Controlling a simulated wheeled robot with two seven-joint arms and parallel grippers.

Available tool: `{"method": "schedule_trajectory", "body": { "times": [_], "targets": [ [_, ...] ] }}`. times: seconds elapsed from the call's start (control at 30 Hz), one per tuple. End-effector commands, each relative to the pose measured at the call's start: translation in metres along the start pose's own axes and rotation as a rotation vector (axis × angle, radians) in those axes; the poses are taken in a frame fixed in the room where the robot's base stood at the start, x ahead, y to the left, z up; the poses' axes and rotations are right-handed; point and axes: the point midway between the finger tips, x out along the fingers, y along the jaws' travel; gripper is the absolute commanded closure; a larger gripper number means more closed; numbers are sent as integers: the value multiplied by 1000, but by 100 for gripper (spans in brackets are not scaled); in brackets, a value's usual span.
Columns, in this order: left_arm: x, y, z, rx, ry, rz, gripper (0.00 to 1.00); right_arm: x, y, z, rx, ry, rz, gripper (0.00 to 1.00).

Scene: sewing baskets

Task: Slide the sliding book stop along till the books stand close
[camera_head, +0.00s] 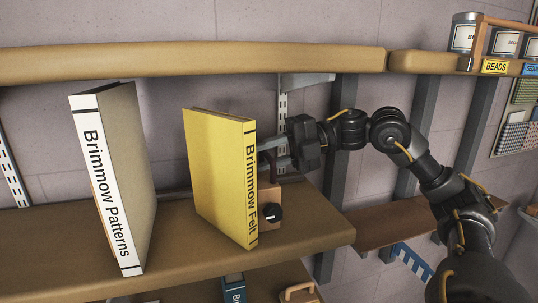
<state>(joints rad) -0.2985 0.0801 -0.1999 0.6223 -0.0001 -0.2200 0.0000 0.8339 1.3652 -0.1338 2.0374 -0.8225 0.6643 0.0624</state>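The sliding book stop (268,201) is a brown block with a black knob, standing on the shelf against the right side of the yellow book "Brimmow Felt" (221,178). The yellow book hides part of it. The tan book "Brimmow Patterns" (118,180), with a white spine, stands to the left, with a clear gap between the two books. Both books look slightly tilted. My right gripper (273,155) is at the upper part of the stop, right of the yellow book. Its fingers are apart, their tips partly hidden. My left gripper is not in view.
The wooden shelf (180,228) ends a little right of the stop. An upper shelf (200,63) runs above the books. At the top right stand tins (464,36) behind a "BEADS" label. Below are a lower shelf (385,224) and a blue book (233,288).

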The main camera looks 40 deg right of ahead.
Motion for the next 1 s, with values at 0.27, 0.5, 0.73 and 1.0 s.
{"method": "schedule_trajectory", "body": {
  "times": [0.27, 0.5, 0.73, 1.0],
  "targets": [
    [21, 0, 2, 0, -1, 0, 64, -29, -5, 1, 0, -7, -1, 72],
    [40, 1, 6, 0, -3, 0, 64, -77, -4, 1, 2, -6, -1, 72],
    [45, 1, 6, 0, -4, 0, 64, -104, -2, 1, 2, -3, 0, 72],
    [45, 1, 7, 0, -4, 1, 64, -109, 0, 0, 0, 0, 0, 72]
  ]
}}
